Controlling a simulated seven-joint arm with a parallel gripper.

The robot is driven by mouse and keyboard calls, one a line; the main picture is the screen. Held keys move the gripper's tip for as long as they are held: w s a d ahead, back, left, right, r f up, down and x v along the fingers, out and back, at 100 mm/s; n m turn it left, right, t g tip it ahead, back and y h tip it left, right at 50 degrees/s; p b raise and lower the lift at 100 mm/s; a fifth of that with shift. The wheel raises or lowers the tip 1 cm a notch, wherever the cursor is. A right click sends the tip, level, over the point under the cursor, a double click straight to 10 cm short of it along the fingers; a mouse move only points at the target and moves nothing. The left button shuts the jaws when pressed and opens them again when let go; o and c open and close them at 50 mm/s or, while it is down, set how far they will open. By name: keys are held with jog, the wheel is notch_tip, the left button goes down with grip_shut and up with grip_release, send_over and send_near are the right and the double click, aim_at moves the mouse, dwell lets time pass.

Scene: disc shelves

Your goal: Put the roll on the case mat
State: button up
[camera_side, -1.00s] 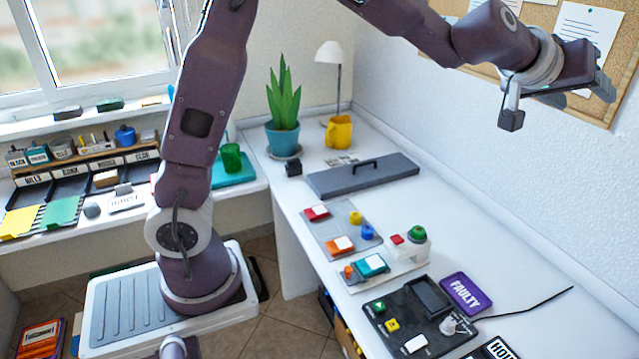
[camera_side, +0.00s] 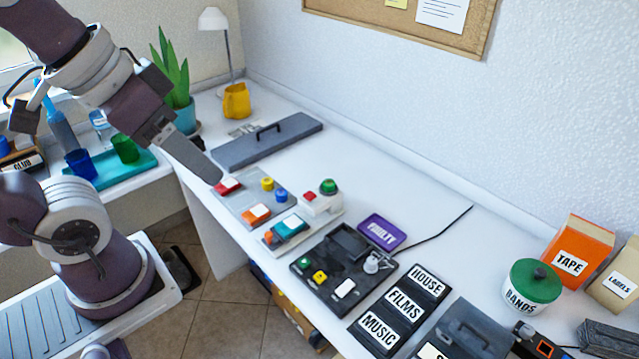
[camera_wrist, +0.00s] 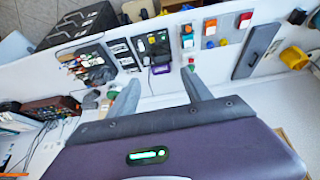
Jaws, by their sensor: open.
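A grey mat (camera_side: 238,205) on the white desk carries a red piece (camera_side: 228,187), an orange piece (camera_side: 257,213), and small round yellow (camera_side: 267,184) and blue (camera_side: 281,195) pieces. I cannot tell for sure that it is the case mat. Nor can I tell which thing is the roll; the small round pieces are possible matches. My gripper (camera_side: 212,176) appears close to the red piece in the side view, its height unclear. In the wrist view my gripper (camera_wrist: 161,77) has its two fingers spread with nothing visible between them.
Beside the mat is a white stand with a green knob (camera_side: 328,187). A black panel (camera_side: 320,278), purple FAULTY tray (camera_side: 381,231) and labelled HOUSE, FILMS and MUSIC slots (camera_side: 406,304) lie nearer. A grey handled case (camera_side: 232,152) lies behind. The desk strip along the wall is mostly clear.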

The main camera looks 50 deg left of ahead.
jog(key=w+a+r+n+g+h, duration=0.1)
jog(key=w+r, duration=0.1)
jog(key=w, duration=0.8)
jog(key=n+g, duration=0.1)
jog(key=g, duration=0.3)
send_over(329, 183)
notch_tip(329, 183, down, 22)
jog(key=shift+y, duration=0.6)
notch_tip(329, 183, down, 12)
jog(key=shift+f, duration=0.1)
grip_shut()
